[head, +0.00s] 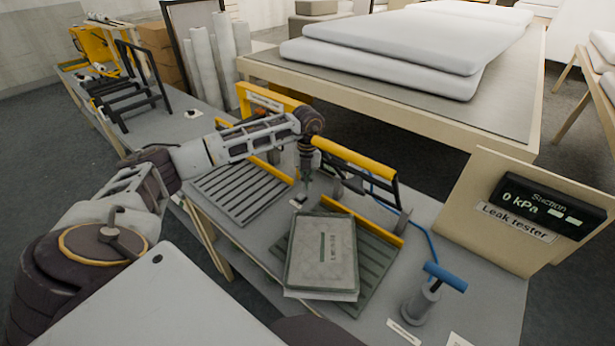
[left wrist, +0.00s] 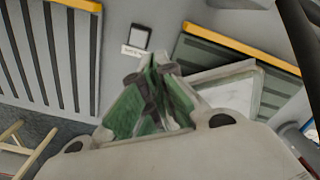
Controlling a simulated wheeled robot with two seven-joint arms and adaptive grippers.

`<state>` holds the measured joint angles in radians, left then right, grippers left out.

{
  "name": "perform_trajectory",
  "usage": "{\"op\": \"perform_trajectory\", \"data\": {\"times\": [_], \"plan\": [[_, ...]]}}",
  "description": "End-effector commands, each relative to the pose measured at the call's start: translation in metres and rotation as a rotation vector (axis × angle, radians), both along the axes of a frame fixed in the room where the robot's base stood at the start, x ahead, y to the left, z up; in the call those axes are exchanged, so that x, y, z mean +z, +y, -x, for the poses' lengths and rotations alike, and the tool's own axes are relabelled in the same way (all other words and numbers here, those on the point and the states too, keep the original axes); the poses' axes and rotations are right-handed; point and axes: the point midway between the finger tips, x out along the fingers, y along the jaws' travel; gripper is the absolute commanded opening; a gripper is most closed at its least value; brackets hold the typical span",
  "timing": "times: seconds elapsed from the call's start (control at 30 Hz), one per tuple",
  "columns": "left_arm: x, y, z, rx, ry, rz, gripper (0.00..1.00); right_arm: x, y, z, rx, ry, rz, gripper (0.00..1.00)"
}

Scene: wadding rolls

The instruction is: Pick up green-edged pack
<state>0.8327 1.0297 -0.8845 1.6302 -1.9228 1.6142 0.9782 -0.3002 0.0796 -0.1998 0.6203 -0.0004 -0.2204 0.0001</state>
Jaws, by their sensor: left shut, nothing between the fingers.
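The green-edged pack (head: 322,250) is a flat grey, rectangular pack with a dark green border and a small label. It lies on a dark slatted panel (head: 378,275) on the grey bench. Part of it shows in the left wrist view (left wrist: 232,92), right of the fingers. My left gripper (head: 302,196) points down just beyond the pack's far edge, apart from it. Its fingertips (left wrist: 157,60) are closed together and hold nothing. My right gripper is not in view.
A second slatted panel (head: 243,187) with yellow bars lies to the left. A blue-handled pump (head: 422,298) and a leak tester board reading 0 kPa (head: 530,210) stand right. A table with white pads (head: 390,55) stands behind.

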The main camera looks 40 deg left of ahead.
Motion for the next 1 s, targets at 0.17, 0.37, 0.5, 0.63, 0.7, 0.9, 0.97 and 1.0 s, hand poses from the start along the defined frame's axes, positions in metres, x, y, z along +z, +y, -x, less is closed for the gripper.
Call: {"op": "perform_trajectory", "data": {"times": [0.17, 0.37, 0.5, 0.63, 0.7, 0.9, 0.97, 1.0], "plan": [[-0.023, 0.000, 0.000, 0.000, 0.002, 0.000, 0.00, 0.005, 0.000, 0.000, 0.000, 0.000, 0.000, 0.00], [-0.047, 0.000, 0.001, 0.000, 0.002, 0.000, 0.00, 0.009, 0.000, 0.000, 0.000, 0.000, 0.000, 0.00], [-0.060, 0.000, 0.000, 0.000, 0.001, 0.000, 0.00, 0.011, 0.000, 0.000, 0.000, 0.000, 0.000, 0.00], [-0.068, -0.001, 0.002, 0.000, 0.000, 0.000, 0.00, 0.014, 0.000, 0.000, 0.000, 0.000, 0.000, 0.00], [-0.067, -0.004, 0.007, -0.002, 0.000, 0.000, 0.00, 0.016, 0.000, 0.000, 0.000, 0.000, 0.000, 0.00], [-0.067, -0.010, 0.020, -0.001, 0.001, 0.000, 0.00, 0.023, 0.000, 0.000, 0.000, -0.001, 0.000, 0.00], [-0.067, -0.013, 0.024, -0.001, 0.001, 0.000, 0.00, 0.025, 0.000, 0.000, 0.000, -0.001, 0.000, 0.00], [-0.067, -0.014, 0.026, -0.001, 0.000, 0.000, 0.00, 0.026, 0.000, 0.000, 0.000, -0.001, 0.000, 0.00]]}}
